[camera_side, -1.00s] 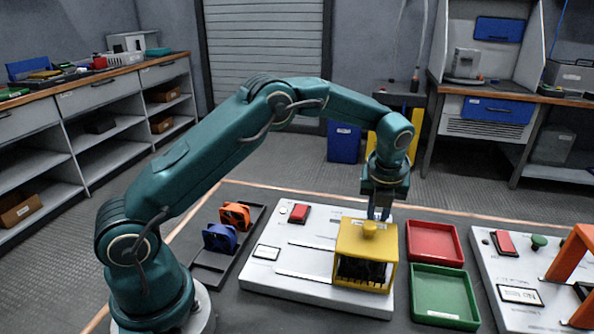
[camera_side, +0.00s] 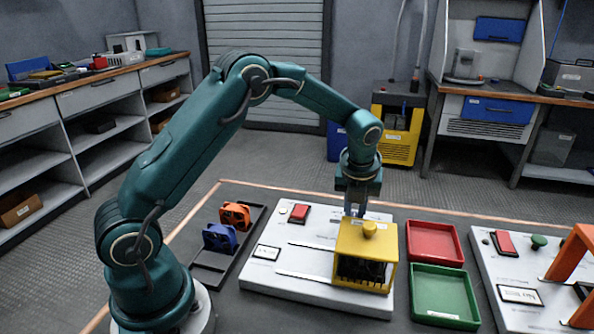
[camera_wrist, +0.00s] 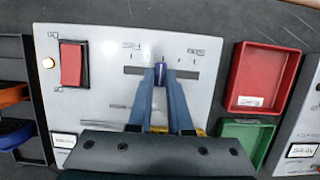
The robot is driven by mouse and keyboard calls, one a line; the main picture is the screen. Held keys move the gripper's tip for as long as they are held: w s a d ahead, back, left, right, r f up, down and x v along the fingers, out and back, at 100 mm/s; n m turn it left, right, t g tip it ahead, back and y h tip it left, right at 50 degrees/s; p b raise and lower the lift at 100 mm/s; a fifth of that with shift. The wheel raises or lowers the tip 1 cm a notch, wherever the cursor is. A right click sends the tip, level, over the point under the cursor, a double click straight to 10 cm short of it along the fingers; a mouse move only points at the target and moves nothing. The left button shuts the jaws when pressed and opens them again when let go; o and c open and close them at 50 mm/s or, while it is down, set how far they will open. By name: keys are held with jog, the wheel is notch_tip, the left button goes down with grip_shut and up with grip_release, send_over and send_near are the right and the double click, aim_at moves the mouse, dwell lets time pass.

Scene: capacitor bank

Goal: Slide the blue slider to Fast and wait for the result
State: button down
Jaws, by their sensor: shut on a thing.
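The blue slider (camera_wrist: 161,74) stands in a dark slot (camera_wrist: 134,70) on the white panel (camera_wrist: 112,36). In the wrist view it is near the middle of the slot. My gripper (camera_wrist: 161,76) is shut on it, with one finger on each side. Small labels sit above both ends of the slot, too small to read. In the side view my gripper (camera_side: 356,212) reaches down behind the yellow box (camera_side: 366,246), which hides the slider and part of the slot.
A black rack (camera_side: 222,262) with orange and blue parts stands left. Another panel (camera_side: 500,268) is at far right.

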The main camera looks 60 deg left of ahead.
aim_at(333, 220)
jog(key=shift+s+a, duration=1.45)
jog(key=shift+a, duration=0.1)
jog(key=c, duration=1)
grip_release()
jog(key=shift+c, duration=0.2)
jog(key=shift+r, duration=0.1)
notch_tip(333, 220, up, 7)
jog(key=shift+d, duration=0.1)
